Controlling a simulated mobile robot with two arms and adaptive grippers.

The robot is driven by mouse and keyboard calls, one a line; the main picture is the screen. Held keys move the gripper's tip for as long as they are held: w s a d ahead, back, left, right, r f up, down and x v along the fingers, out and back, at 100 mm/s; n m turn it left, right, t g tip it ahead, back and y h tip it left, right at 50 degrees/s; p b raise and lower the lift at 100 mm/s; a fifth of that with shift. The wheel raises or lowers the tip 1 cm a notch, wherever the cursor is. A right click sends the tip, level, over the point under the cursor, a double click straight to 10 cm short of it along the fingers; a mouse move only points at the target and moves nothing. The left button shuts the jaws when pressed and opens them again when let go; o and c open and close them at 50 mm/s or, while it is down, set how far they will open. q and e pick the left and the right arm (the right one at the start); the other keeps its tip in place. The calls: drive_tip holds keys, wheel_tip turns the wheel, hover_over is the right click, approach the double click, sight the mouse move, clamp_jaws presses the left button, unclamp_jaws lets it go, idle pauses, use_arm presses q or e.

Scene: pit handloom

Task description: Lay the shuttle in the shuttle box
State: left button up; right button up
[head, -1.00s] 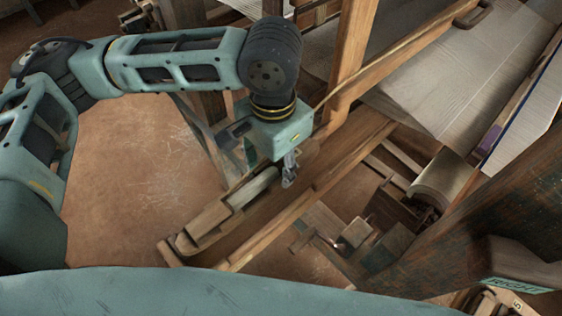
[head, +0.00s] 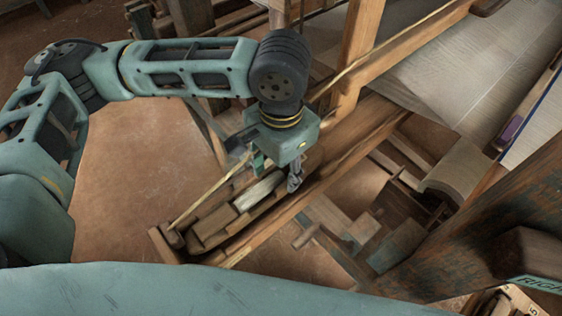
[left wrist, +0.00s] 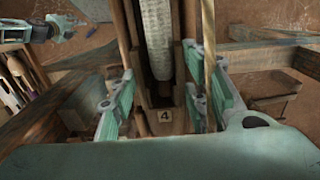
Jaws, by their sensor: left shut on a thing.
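The shuttle is a long wooden body with a pale yarn-wound pirn (head: 260,189); in the left wrist view the pirn (left wrist: 157,38) lies lengthwise between my fingers. My left gripper (head: 278,174) points down and is shut on the shuttle's sides, with its two fingers (left wrist: 164,104) showing on either side in the left wrist view. The shuttle box (head: 162,246) is a narrow wooden trough at the end of the long beam. The shuttle lies lengthwise over the trough and looks roughly in line with it. Whether it touches the floor is hidden. My right gripper (left wrist: 62,27) shows small in the left wrist view.
A wooden loom post (head: 358,55) stands close beyond my left gripper. The long beam (head: 345,140) runs up to the right, and pale cloth (head: 470,80) lies at the upper right. A dark beam (head: 480,225) crosses the lower right. Bare floor (head: 130,170) is clear at left.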

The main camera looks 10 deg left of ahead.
use_arm(q)
drive_tip(key=shift+f, duration=0.4)
use_arm(e)
drive_tip(key=shift+a+f, duration=0.1)
drive_tip(key=shift+a, duration=0.35)
drive_tip(key=shift+d, duration=0.1)
use_arm(q)
drive_tip(key=o, duration=1.5)
drive_tip(key=shift+c, duration=0.2)
use_arm(e)
drive_tip(key=shift+d, duration=0.4)
use_arm(q)
wheel_tip(320, 180, up, 8)
drive_tip(key=p, duration=0.9)
use_arm(e)
wheel_tip(320, 180, up, 10)
drive_tip(key=shift+a+f, duration=0.2)
drive_tip(key=shift+f, duration=0.05)
